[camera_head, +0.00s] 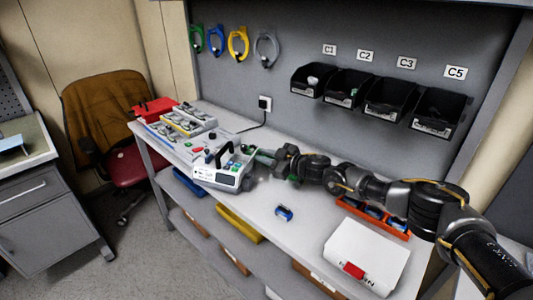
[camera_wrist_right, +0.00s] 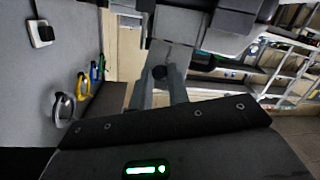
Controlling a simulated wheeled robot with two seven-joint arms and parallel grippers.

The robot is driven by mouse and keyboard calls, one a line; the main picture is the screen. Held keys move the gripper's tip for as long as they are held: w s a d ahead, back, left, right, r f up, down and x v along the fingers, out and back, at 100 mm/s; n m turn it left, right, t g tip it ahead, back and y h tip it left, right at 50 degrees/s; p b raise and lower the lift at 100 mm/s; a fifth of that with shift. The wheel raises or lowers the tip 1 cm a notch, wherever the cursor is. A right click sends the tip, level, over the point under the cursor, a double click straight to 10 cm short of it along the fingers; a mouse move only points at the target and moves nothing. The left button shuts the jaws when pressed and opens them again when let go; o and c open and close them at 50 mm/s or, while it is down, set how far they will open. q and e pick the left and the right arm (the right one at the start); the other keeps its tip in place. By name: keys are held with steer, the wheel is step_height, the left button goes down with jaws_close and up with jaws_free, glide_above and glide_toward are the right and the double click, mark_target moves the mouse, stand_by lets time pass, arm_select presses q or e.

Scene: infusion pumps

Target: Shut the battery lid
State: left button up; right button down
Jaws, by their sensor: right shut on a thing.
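The infusion pump (camera_head: 222,176) stands on the workbench, white with a black carry handle and a small front screen. My right gripper (camera_head: 258,155) reaches in from the right and is at the pump's right rear side. In the right wrist view its two grey fingers (camera_wrist_right: 165,85) are close together, shut on a part at the pump that seems to be the battery lid. The lid's outline and its angle are hidden by the fingers and too small to tell. My left gripper is not in view.
A blue battery-like block (camera_head: 284,213) lies on the bench right of the pump. An orange tray (camera_head: 374,218) and a white box (camera_head: 364,256) are at the right. Other devices (camera_head: 182,122) stand at the left. Black bins (camera_head: 388,100) hang on the back wall.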

mark_target(259, 154)
steer(key=shift+w+a+r+n+g+h+p, duration=0.25)
steer(key=shift+a+r+g+h+p, duration=0.4)
steer(key=shift+h+p, duration=0.4)
steer(key=shift+w+a+r+n+g+h+p, duration=0.2)
steer(key=shift+a+r+g+h+p, duration=0.25)
steer(key=shift+g+h+p, duration=0.55)
steer(key=c, duration=1.3)
jaws_free()
steer(key=shift+d, duration=0.1)
